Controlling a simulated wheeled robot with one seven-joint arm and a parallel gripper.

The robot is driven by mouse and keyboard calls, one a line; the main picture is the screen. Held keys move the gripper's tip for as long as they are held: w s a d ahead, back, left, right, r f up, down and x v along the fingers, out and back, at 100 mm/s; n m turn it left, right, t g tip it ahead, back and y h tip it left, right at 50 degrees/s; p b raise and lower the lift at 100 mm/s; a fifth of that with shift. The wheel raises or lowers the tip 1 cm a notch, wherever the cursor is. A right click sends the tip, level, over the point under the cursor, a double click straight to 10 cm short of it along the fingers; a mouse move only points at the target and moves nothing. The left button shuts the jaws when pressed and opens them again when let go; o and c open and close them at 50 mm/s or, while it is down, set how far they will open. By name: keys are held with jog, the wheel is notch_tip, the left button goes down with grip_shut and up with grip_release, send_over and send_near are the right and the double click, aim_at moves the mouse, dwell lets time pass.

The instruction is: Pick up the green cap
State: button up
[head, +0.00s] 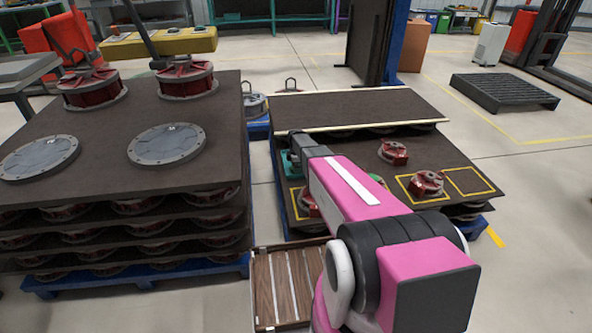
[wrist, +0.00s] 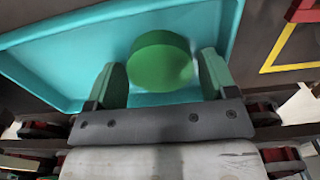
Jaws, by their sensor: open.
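The green cap (wrist: 160,62) is a round, flat-topped disc in a teal tray (wrist: 215,22) in the wrist view. My gripper (wrist: 162,66) is open, with one green finger on each side of the cap. I see gaps beside the cap and cannot tell whether the fingers reach down to its height. In the head view the tray's teal edge (head: 287,171) shows beside my pink arm, which hides the cap and most of the gripper.
The dark board around the tray carries red metal parts (head: 393,152) and yellow outlined squares (head: 468,181). A tall stack of dark boards (head: 210,130) with red parts between layers stands at left. A wooden slatted crate (head: 262,285) is on the floor in front.

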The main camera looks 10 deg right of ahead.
jog(key=shift+f, duration=0.15)
jog(key=c, duration=0.7)
